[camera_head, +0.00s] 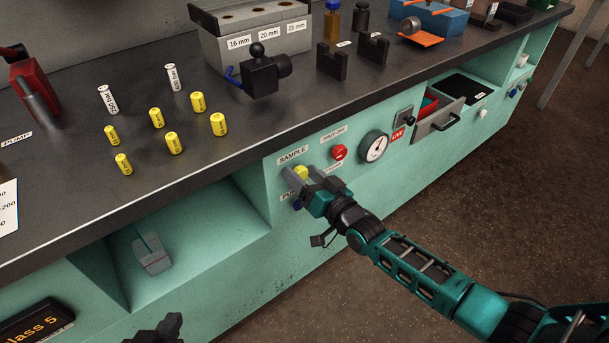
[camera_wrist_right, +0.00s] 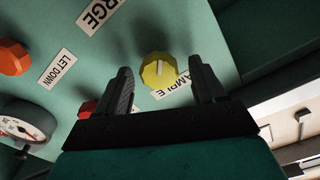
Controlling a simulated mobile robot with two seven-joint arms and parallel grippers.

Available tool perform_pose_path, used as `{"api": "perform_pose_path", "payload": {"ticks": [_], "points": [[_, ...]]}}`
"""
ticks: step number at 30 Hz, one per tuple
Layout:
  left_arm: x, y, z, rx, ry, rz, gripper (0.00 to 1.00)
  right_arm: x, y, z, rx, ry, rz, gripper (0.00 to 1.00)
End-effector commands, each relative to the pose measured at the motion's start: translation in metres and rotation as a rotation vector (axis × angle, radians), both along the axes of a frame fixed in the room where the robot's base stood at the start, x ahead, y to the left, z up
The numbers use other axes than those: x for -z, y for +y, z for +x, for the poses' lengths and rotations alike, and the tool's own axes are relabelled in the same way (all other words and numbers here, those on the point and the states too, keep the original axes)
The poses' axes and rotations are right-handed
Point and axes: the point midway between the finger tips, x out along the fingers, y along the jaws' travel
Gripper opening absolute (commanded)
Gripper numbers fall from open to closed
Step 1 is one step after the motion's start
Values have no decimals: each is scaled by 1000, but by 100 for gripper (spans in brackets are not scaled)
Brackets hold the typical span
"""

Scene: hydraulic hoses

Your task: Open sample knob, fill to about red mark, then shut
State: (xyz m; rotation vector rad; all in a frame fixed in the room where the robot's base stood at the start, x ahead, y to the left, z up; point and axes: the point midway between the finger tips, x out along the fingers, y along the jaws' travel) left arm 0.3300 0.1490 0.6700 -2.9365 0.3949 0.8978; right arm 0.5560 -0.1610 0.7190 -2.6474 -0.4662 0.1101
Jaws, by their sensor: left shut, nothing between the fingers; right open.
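The yellow sample knob (camera_head: 300,173) is on the green front panel below the SAMPLE label. In the right wrist view the knob (camera_wrist_right: 158,70) shows a pale pointer line. My right gripper (camera_head: 303,177) is open at the panel, with its fingers on either side of the knob and gaps to it in the wrist view (camera_wrist_right: 162,82). A clear vessel (camera_head: 152,258) with a reddish line stands in the open recess left of the knob; its fill is hard to make out. My left gripper (camera_head: 155,331) is shut and empty at the bottom edge, partly cut off.
A red shut-off knob (camera_head: 339,152), a gauge (camera_head: 374,147) and a blue knob (camera_head: 298,203) are close to the sample knob. An orange knob (camera_wrist_right: 13,57) shows beside the LET DOWN label.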

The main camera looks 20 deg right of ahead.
Motion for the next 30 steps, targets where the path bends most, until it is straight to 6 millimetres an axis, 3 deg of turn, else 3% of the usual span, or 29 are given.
{"api": "perform_pose_path", "payload": {"ticks": [7, 11, 24, 30], "points": [[0, 0, 0, -1, 1, -1, 0, 0, -1, -1, 0, 0, 0, 69], [-4, 0, 0, -1, 1, -1, 0, 0, -5, -12, 1, 2, -1, 69], [-23, 0, 0, -1, -1, 0, 0, -1, -35, -96, 0, 3, -1, 69], [-23, 1, 0, -3, -5, 2, 0, 0, -42, -117, 0, 1, 0, 69]]}}
